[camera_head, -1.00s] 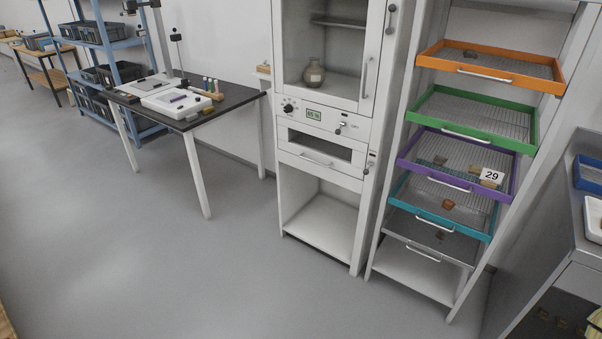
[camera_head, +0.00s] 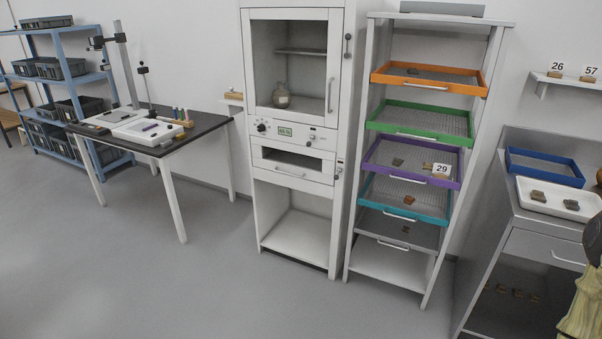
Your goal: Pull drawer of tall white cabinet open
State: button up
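The tall white cabinet (camera_head: 246,150) stands against the back wall near the middle of the head view. Its upper part has a glass door (camera_head: 300,85) with a vertical handle at right, and a round vessel (camera_head: 281,96) sits inside. Below the door is a control strip with a dark knob and a green display (camera_head: 285,131). Under that strip is the drawer (camera_head: 291,171), with a dark window in its front and a white bar handle. The drawer looks closed. Below it is an open bay. My gripper is not in view.
Right of the cabinet stands a rack of coloured trays (camera_head: 427,119). A grey counter (camera_head: 513,222) with a blue tray and a white tray is at far right. A dark-topped table (camera_head: 200,127) stands left. The floor (camera_head: 200,290) before the cabinet is clear.

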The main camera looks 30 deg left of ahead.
aim_at(261, 147)
jog(key=u, duration=0.05)
jog(key=i, duration=1.05)
jog(key=u, duration=1.1)
jog(key=i, duration=0.65)
jog(key=u, duration=0.65)
